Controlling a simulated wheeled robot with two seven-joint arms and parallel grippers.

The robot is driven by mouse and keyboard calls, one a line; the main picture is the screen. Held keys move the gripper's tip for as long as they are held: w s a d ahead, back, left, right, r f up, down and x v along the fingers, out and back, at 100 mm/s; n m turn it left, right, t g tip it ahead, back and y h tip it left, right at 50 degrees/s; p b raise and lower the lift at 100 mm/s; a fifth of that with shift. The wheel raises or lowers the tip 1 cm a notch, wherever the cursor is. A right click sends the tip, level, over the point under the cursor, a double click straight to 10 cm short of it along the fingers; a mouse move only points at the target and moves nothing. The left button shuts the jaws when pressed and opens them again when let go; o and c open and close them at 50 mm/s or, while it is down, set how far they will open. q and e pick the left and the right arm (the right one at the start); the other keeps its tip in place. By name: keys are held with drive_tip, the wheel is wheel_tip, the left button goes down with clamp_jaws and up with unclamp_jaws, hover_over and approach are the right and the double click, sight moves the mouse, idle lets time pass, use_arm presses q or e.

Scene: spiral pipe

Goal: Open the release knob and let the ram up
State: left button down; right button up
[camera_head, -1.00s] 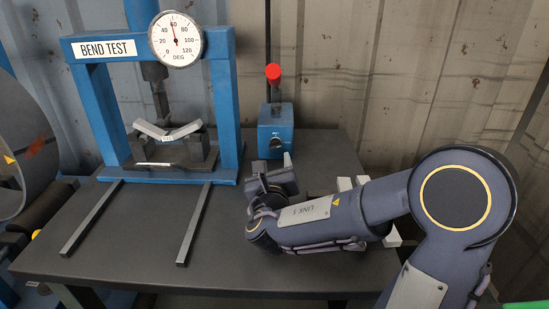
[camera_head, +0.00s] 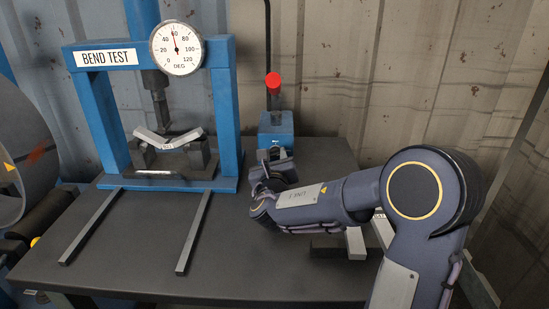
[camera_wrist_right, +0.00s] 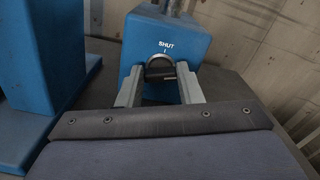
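The blue pump block (camera_head: 276,124) stands at the back of the bench with a red-tipped lever (camera_head: 273,82). In the right wrist view, its round release knob (camera_wrist_right: 160,70) with a dark grip bar sits below the word SHUT and a tick mark. My right gripper (camera_wrist_right: 160,76) is open, its fingertips at either side of the knob; contact cannot be told. In the head view, this gripper (camera_head: 277,160) hides the knob. The ram (camera_head: 156,88) is down on a bent grey strip (camera_head: 168,140) in the blue press frame (camera_head: 223,105). My left gripper is out of view.
The dial gauge (camera_head: 176,48) reads a little under 60 degrees. Two grey rails (camera_head: 195,230) run forward from the press. Loose pale bars (camera_head: 355,243) lie beside my right forearm. The bench top (camera_head: 135,255) is clear at front centre. A corrugated wall stands behind.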

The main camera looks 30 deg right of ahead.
drive_tip(key=c, duration=0.4)
drive_tip(key=m+b, duration=0.1)
drive_tip(key=b, duration=0.1)
drive_tip(key=m+b, duration=0.2)
drive_tip(key=b, duration=0.1)
drive_tip(key=shift+f, duration=0.3)
drive_tip(key=shift+r+m+b, duration=0.2)
drive_tip(key=shift+m+b, duration=0.2)
drive_tip(key=shift+b, duration=0.2)
drive_tip(key=o, duration=1)
drive_tip(key=shift+r, duration=0.1)
drive_tip(key=shift+s, duration=0.1)
drive_tip(key=v, duration=0.7)
drive_tip(key=shift+s+a+p, duration=0.15)
drive_tip(key=shift+s+p, duration=0.2)
drive_tip(key=shift+p, duration=0.05)
